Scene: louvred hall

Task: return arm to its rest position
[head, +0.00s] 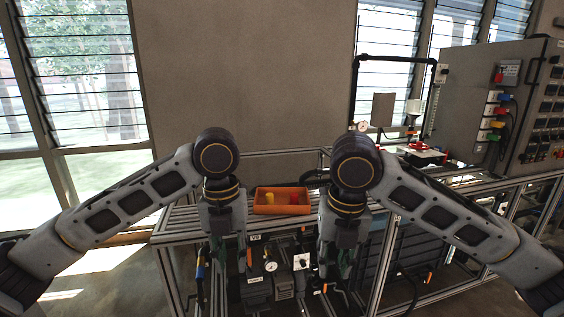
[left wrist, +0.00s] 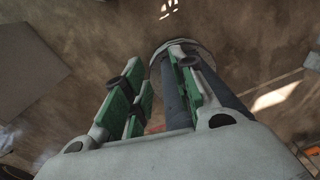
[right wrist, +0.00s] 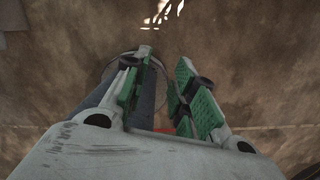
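My left arm comes in from the left in the head view and hangs down at the wrist, with its left gripper (head: 230,258) pointing at the floor in front of the frame bench. In the left wrist view the left gripper's (left wrist: 156,86) green-padded fingers stand apart with nothing between them. My right arm mirrors it from the right, its right gripper (head: 337,272) also pointing down. In the right wrist view the right gripper's (right wrist: 158,82) fingers are apart and empty. Both grippers hang clear of the orange tray (head: 282,210).
The tray stands on the metal frame bench (head: 180,222) between my arms, holding a yellow piece (head: 270,198) and red pieces. Pumps and a gauge (head: 270,266) sit below. A control cabinet (head: 480,100) stands at right. Bare floor shows at left.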

